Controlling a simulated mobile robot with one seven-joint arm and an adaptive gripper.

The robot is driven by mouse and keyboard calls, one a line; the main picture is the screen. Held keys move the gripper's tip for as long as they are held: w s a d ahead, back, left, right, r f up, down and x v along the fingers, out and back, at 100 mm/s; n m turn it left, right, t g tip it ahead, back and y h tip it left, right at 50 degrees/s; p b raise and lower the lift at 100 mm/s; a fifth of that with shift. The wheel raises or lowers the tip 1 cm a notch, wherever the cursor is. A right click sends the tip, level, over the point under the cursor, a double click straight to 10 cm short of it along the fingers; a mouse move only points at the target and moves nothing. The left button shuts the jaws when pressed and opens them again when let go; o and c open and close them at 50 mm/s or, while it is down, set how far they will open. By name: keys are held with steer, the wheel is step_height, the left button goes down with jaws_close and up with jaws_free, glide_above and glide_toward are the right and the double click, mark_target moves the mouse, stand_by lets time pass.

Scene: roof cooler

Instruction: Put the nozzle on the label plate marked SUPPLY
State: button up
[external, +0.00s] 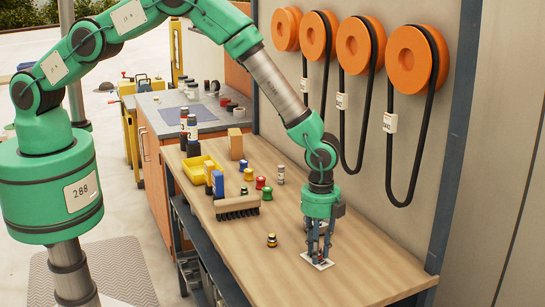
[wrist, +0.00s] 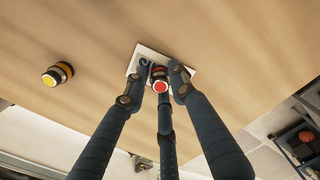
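My gripper (external: 318,257) points down at the plate (external: 326,265) in the external view. Its fingertips are close around the nozzle; whether they touch it is unclear.
A yellow-and-black nozzle (external: 272,240) stands left of my gripper. A brush (external: 237,207), a yellow bin (external: 198,166) and several small coloured parts are farther back. Orange reels (external: 412,57) with hanging black hoses line the wall at right. The bench front (external: 365,285) is clear.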

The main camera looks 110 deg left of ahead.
steer(key=shift+o, duration=0.6)
steer(key=shift+r, duration=0.2)
step_height(320, 180, up, 12)
steer(key=shift+b, duration=0.4)
stand_by(0.7)
